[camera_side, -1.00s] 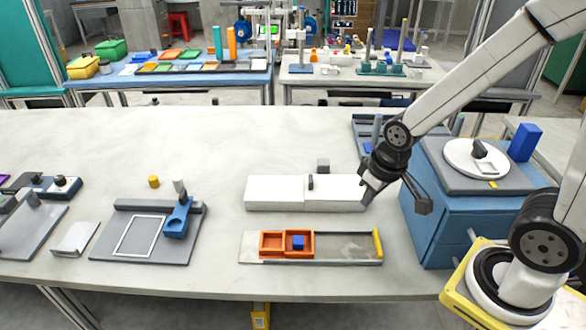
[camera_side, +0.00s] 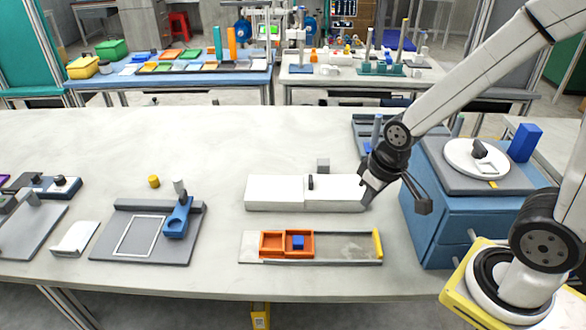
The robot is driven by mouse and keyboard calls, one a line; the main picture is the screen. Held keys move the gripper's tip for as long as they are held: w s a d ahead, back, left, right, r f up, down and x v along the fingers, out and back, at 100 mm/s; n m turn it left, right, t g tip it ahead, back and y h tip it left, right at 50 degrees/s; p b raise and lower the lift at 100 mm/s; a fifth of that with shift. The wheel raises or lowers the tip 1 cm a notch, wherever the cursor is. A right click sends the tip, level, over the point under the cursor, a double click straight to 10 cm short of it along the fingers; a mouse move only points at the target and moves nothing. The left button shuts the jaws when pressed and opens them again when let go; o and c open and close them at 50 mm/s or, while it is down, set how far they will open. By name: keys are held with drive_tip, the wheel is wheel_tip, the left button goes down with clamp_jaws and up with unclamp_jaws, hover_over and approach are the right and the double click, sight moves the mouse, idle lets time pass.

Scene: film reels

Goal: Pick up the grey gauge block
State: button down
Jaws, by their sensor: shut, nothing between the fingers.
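The grey gauge block (camera_side: 323,165) is a small grey cube on the table, just behind the long white box (camera_side: 275,192). It shows whole in the side view. My gripper (camera_side: 418,200) is shut and empty. It hangs to the right of the white box, between it and the blue cabinet, in front and to the right of the grey block and clear of it.
The white box has a dark upright knob (camera_side: 311,182). In front lies a tray (camera_side: 345,247) with orange bins and a blue cube (camera_side: 298,242). The blue cabinet (camera_side: 450,222) crowds the right. The table behind and left of the grey block is clear.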

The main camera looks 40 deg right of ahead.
idle(0.4)
unclamp_jaws()
